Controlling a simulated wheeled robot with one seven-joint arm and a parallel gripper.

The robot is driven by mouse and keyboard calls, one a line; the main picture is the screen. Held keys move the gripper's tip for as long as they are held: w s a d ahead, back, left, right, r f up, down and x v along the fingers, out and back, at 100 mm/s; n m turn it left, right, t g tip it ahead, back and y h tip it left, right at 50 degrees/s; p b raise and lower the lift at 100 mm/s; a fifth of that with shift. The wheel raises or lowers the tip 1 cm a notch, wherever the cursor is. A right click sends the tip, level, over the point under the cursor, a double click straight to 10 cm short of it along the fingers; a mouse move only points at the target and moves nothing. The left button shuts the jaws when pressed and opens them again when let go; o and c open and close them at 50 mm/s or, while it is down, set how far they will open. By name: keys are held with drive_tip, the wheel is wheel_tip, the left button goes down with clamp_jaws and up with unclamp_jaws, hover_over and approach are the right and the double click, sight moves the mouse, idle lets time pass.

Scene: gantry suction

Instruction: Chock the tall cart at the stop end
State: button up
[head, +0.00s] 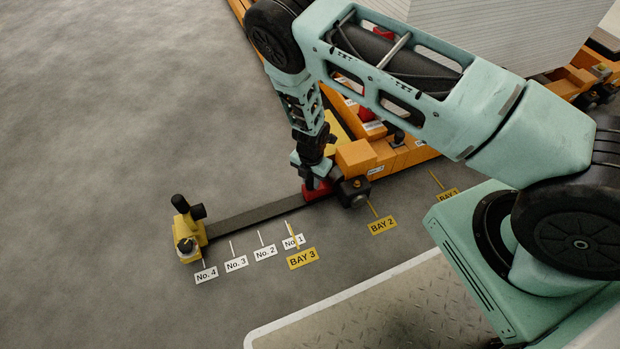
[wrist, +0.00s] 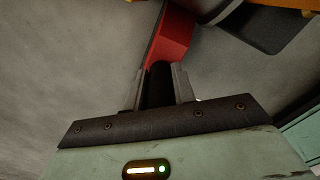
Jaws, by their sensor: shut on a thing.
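A red chock (head: 317,193) is at the end of my gripper (head: 313,176), on the dark floor strip beside the front wheel (head: 353,191) of an orange cart (head: 357,157). In the wrist view, my gripper (wrist: 160,85) is shut on a black grip, with the red chock (wrist: 172,40) just beyond it. A dark rounded part, likely the wheel (wrist: 268,28), is close to its right. I cannot tell whether chock and wheel touch. A yellow end stop (head: 187,232) stands at the strip's left end. My arm hides part of the cart.
The dark strip (head: 258,212) is clear between the chock and the stop. Floor labels No. 1 to No. 4 and BAY 3 (head: 302,258) and BAY 2 (head: 382,225) lie along its near side. A large pale ribbed load (head: 500,40) rises behind my arm. Left floor is open.

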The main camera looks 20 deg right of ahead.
drive_tip(key=shift+f, duration=0.25)
drive_tip(key=o, duration=1.1)
drive_tip(key=shift+c, duration=0.2)
wheel_tip(320, 180, up, 17)
drive_tip(key=p, duration=0.9)
drive_tip(key=shift+r, duration=0.2)
